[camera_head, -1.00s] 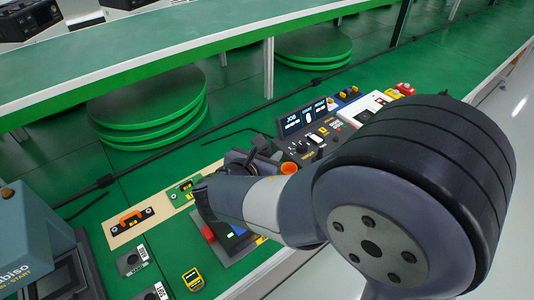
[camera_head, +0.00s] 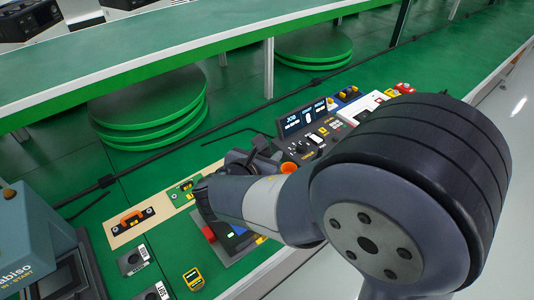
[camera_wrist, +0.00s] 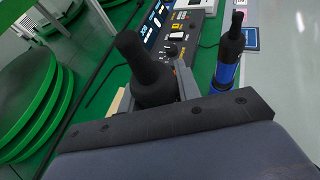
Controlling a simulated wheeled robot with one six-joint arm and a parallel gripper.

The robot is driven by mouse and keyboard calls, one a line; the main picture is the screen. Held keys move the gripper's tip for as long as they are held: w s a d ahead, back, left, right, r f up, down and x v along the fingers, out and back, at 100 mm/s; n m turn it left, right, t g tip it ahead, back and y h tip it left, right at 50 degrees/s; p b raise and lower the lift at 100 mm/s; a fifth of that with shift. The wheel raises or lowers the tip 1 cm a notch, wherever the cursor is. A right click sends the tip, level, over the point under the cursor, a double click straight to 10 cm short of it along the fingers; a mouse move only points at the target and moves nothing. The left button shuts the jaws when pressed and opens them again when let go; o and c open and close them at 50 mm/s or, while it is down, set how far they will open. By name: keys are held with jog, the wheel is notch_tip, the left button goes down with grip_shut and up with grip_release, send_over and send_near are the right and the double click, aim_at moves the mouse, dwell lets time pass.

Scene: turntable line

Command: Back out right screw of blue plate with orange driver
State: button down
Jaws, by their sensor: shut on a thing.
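My gripper (camera_head: 258,160) is shut on a black-handled tool (camera_wrist: 143,65), which sticks up between the jaws in the wrist view. I see no orange on the part of the tool that shows, and its tip is hidden. A tan board (camera_head: 183,206) lies on the green bench, left of my gripper in the head view. It carries an orange plate (camera_head: 132,219) and a green plate (camera_head: 184,191). I cannot make out the blue plate or its right screw; my arm and gripper cover the board's right part.
A control console (camera_head: 305,137) stands behind my arm. A black-and-blue tool (camera_wrist: 230,55) stands upright at the right of the wrist view. A small yellow device (camera_head: 194,279) and labelled black blocks (camera_head: 133,262) lie in front of the board. Green round discs (camera_head: 150,110) are stacked behind.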

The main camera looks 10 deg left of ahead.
jog(key=shift+r+p, duration=2.75)
jog(key=shift+r, duration=0.3)
jog(key=shift+w, duration=0.1)
